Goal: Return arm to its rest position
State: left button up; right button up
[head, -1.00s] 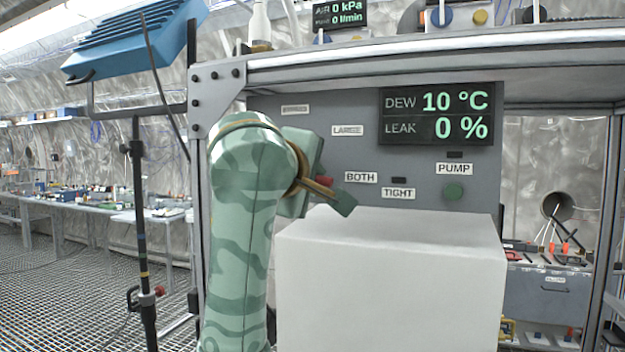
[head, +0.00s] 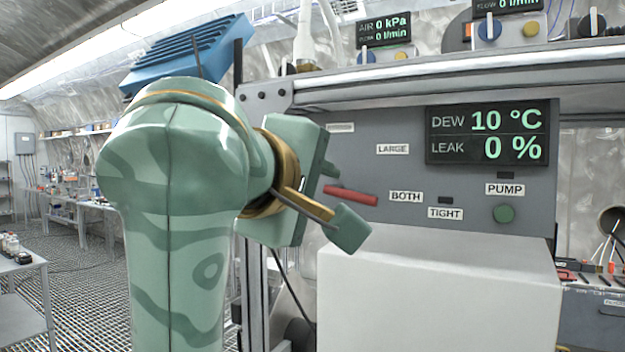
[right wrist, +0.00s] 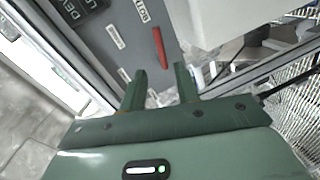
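My right arm in green camouflage rises in the left half of the head view. Its right gripper (head: 340,198) points right, towards the grey control panel (head: 375,180). In the right wrist view the two green fingers of this gripper (right wrist: 161,85) stand apart with nothing between them. A red lever (head: 351,195) on the panel shows beside the fingers in the head view. In the right wrist view the lever (right wrist: 159,47) lies beyond the fingertips, apart from them. My left gripper is not in view.
A white box (head: 440,295) stands in front of the panel, right of my gripper. A display (head: 487,135) reads DEW 10 °C and LEAK 0 %. A green button (head: 503,213) sits below the PUMP label. Benches line the far left.

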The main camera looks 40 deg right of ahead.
jog(key=shift+v, duration=1.15)
